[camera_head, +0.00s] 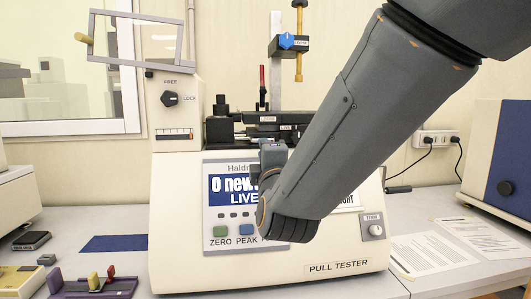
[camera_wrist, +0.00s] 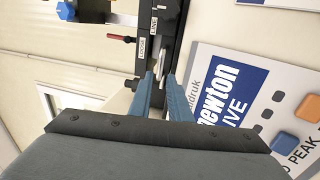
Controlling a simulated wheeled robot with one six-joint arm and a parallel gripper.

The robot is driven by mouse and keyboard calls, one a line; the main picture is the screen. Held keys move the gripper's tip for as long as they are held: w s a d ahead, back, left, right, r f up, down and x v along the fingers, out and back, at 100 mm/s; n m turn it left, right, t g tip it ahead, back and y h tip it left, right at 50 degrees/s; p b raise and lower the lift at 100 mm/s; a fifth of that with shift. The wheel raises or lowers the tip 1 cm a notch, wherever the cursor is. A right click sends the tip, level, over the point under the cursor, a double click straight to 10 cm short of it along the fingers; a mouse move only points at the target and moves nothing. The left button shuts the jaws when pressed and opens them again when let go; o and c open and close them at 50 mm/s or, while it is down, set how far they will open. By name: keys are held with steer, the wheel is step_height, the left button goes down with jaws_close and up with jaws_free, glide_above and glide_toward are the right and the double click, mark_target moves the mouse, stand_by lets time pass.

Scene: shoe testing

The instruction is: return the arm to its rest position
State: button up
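My grey arm (camera_head: 345,125) reaches down from the upper right across the front of the pull tester (camera_head: 180,215). Its lower end covers part of the tester's display. In the wrist view my gripper (camera_wrist: 161,76) shows two blue fingers with a narrow gap between them. They point at the tester's dark clamp assembly (camera_wrist: 160,28), which carries small labels. A pale metallic part shows between the fingertips; I cannot tell whether they touch it. The fingers are hidden or unclear in the head view.
The display panel (camera_wrist: 255,90) is close at the right in the wrist view. A hinged clear guard (camera_head: 140,40) stands raised at upper left. Papers (camera_head: 435,250) and a blue-fronted box (camera_head: 505,160) are on the right. A blue mat (camera_head: 113,243) and small items are on the left.

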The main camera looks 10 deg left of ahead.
steer(key=s+d+f+m+g+h, duration=0.15)
steer(key=d+f+m+g, duration=0.3)
steer(key=d+f, duration=0.45)
steer(key=d+f+m+g+h, duration=0.2)
steer(key=d+f+m+g, duration=0.2)
steer(key=d+f+m, duration=0.5)
steer(key=s+d+f+m+g+h, duration=0.1)
steer(key=s+d+f+m+g, duration=0.3)
steer(key=s, duration=0.6)
steer(key=s+d+f+m+g+h, duration=0.1)
steer(key=s+d+f+m+g, duration=0.3)
steer(key=s+d+f, duration=0.5)
steer(key=shift+s+f+g+h, duration=0.35)
steer(key=shift+s+f+g, duration=0.25)
steer(key=shift+f+g, duration=0.25)
steer(key=shift+a, duration=0.15)
